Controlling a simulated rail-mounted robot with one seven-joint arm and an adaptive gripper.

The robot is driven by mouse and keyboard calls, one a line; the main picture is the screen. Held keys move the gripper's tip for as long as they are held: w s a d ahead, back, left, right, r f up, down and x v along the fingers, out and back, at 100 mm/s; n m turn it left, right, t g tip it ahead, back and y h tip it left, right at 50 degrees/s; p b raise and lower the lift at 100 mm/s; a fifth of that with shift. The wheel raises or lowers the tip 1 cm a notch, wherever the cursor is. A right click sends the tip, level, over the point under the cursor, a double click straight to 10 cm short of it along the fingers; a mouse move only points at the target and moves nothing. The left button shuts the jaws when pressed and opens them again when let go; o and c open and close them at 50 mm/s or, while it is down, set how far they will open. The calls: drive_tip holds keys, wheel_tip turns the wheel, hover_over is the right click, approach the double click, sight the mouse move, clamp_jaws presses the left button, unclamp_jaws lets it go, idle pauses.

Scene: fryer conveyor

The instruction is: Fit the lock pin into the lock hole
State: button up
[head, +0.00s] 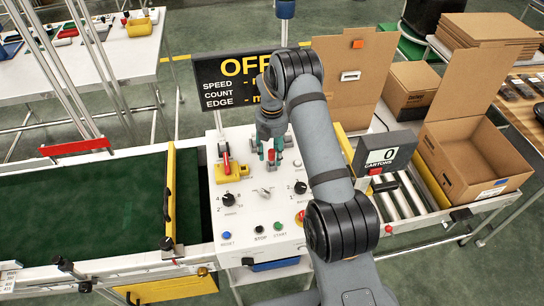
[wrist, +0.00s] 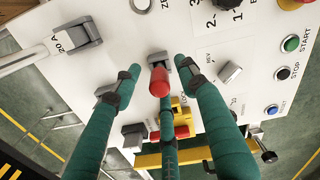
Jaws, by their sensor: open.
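A red-capped piece, likely the lock pin (head: 271,156), stands in a grey holder on the white control panel (head: 256,207). In the wrist view its red end (wrist: 159,82) points up at the camera, between the fingertips. My gripper (wrist: 158,80) is open, its teal fingers spread around the red piece, with clear gaps at left and right. In the head view my gripper (head: 269,150) hangs over the back of the panel. A yellow block (head: 232,173) with a red upright part is left of it; it also shows in the wrist view (wrist: 181,113). I cannot make out the lock hole.
Knobs, a small grey switch (head: 264,191) and buttons, including a blue one (head: 226,236), cover the panel front. The green conveyor (head: 85,205) with a yellow bar is left. A carton counter (head: 384,158) and open carton (head: 470,160) are right. A dark sign (head: 235,82) stands behind.

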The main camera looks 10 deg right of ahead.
drive_tip(key=shift+c, duration=0.8)
clamp_jaws()
